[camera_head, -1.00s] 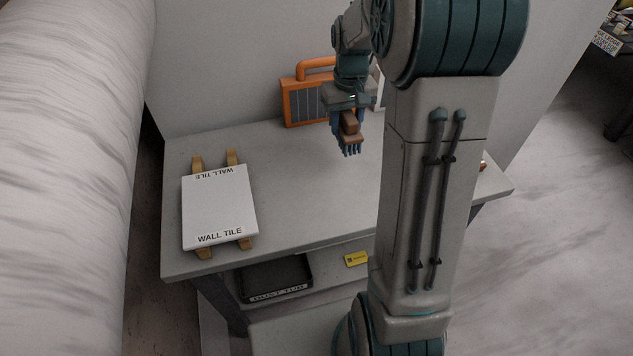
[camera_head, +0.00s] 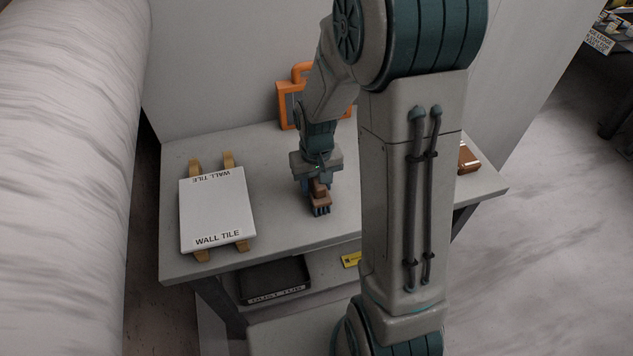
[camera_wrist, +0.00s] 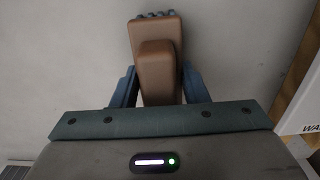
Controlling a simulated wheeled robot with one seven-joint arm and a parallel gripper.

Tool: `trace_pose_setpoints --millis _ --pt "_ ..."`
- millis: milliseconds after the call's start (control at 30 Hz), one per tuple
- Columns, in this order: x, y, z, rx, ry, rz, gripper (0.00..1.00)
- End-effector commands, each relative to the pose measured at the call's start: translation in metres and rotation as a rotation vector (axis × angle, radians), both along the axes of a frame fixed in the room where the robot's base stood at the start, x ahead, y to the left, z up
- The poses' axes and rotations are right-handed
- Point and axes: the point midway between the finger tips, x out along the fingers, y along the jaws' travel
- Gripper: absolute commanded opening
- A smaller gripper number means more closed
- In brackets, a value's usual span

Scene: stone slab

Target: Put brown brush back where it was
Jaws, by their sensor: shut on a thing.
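The brown brush (camera_head: 319,193) has a raised block-shaped grip and dark blue bristles at its far end. My gripper (camera_head: 318,185) is shut on it, over the slab table right of the white wall tile. In the wrist view the brush (camera_wrist: 157,72) sits between the two blue fingers of my gripper (camera_wrist: 156,88), with plain grey slab behind it. The bristles point down in the head view. I cannot tell whether they touch the slab (camera_head: 275,222).
The white wall tile (camera_head: 216,210) lies on wooden strips (camera_head: 201,255) at the left. An orange-framed object (camera_head: 284,106) stands at the back. A reddish-brown item (camera_head: 467,158) sits at the right end. A dust tub (camera_head: 274,279) and yellow card (camera_head: 351,259) are on the lower shelf.

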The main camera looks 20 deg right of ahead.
Motion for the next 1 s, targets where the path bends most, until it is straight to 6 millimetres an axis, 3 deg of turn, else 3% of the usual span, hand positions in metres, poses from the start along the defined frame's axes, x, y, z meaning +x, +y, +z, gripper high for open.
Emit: trace_pose_setpoints --millis 333,367,433,767,867,1000 --pt "0.0 0.0 -0.004 0.0 0.0 0.0 0.19" --pt "0.0 0.0 -0.004 0.0 0.0 0.0 0.43" --pt "0.0 0.0 -0.003 0.0 0.0 0.0 0.62" --pt "0.0 0.0 -0.001 0.0 0.0 0.0 0.62" --pt "0.001 0.0 0.006 0.0 -0.004 0.0 0.62" --pt "0.001 0.0 0.03 -0.001 -0.006 0.0 0.62"
